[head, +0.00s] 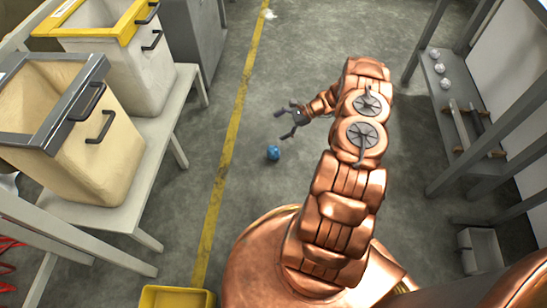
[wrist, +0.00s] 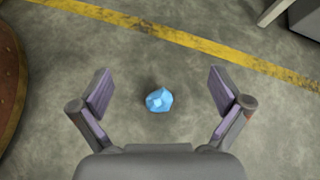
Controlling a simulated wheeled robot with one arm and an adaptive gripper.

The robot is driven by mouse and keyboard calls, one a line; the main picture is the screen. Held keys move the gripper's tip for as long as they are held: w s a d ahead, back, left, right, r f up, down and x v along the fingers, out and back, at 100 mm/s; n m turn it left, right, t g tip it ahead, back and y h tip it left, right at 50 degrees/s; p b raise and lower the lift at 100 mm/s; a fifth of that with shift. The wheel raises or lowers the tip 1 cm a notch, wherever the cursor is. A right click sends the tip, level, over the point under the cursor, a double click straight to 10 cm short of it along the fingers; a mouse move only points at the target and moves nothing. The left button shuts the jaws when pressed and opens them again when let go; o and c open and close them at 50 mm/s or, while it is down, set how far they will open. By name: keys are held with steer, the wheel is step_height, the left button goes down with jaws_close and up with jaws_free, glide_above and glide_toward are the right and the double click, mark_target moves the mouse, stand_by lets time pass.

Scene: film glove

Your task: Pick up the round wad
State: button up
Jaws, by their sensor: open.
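The round wad is a small crumpled blue ball (head: 273,152) lying on the grey concrete floor, to the right of the yellow line. In the wrist view the blue wad (wrist: 159,100) shows between my two fingers, roughly centred, with bare floor around it. My gripper (head: 288,124) is open and empty, in the air beyond the wad in the head view. Its two fingertips with purple pads also show in the wrist view (wrist: 162,92), spread wide on either side of the wad and apart from it.
A yellow line (head: 231,135) runs along the floor. Bins (head: 112,165) stand on a bench at left. A grey shelf (head: 455,120) at right holds several pale balls. A yellow crate (head: 205,301) sits at the bottom. Floor around the wad is clear.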

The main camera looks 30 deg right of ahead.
mark_target(274, 152)
steer(key=s+d+f+m+t+b, duration=0.1)
steer(key=f+b, duration=0.1)
steer(key=f, duration=0.4)
steer(key=d+f+m+t+b, duration=0.1)
steer(key=f+m+b, duration=0.1)
steer(key=f, duration=0.4)
steer(key=s+d+f+m+t+h+b, duration=0.1)
steer(key=d+f+m+t+b, duration=0.1)
steer(key=f, duration=0.5)
steer(key=shift+s+d, duration=0.1)
steer(key=shift+s, duration=0.25)
steer(key=shift+w+a+f, duration=0.25)
steer(key=shift+w+a, duration=0.05)
steer(key=shift+r+b+x, duration=0.2)
steer(key=shift+b+x, duration=0.7)
steer(key=shift+x, duration=0.75)
steer(key=shift+r+b+x, duration=0.2)
steer(key=shift+b+x, duration=0.65)
steer(key=shift+x, duration=0.8)
steer(key=shift+w+a, duration=0.1)
steer(key=shift+a, duration=0.1)
steer(key=c, duration=1.1)
steer(key=shift+r, duration=0.1)
